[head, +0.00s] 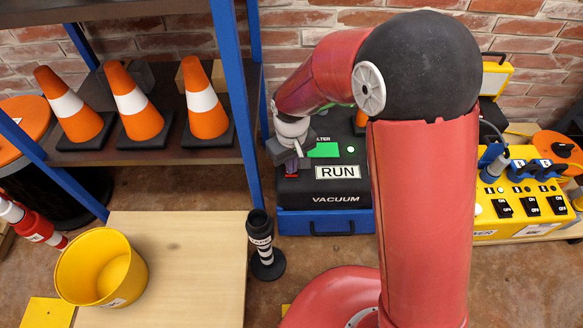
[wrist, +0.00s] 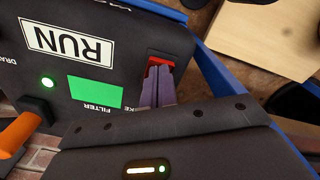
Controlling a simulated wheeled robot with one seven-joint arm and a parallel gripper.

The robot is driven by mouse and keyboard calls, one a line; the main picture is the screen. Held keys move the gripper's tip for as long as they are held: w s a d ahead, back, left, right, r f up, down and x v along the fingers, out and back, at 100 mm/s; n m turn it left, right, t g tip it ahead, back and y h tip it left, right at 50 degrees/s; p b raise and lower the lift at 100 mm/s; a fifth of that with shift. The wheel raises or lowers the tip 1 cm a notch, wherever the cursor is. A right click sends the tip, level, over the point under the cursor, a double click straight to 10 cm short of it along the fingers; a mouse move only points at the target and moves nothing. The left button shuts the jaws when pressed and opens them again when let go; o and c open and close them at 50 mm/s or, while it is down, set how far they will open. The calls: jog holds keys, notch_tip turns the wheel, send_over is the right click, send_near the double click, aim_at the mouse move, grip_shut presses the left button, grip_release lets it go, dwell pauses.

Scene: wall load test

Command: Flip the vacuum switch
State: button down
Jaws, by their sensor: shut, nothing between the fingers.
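The black and blue vacuum (head: 340,199) stands on the floor behind the table, and its top panel fills much of the wrist view (wrist: 125,20). It bears a RUN label, a green FILTER patch and a lit green light. The red switch (wrist: 161,61) sits in a dark recess at the panel's edge. My gripper (wrist: 160,80) is shut and empty, with its fingertips at the red switch, partly covering it; whether they touch it I cannot tell. In the head view, my gripper (head: 293,166) is over the left part of the vacuum's panel.
A wooden table (head: 190,270) with a yellow bucket (head: 103,267) is at front left. A shelf (head: 165,155) with traffic cones and a blue post (head: 240,100) stand close left of my gripper. A black nozzle (head: 262,245) stands before the vacuum. A yellow power box (head: 515,212) is at right.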

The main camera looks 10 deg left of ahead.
jog(key=shift+f, duration=0.3)
jog(key=shift+r, duration=0.1)
jog(key=shift+r+p, duration=2.5)
jog(key=shift+r, duration=1)
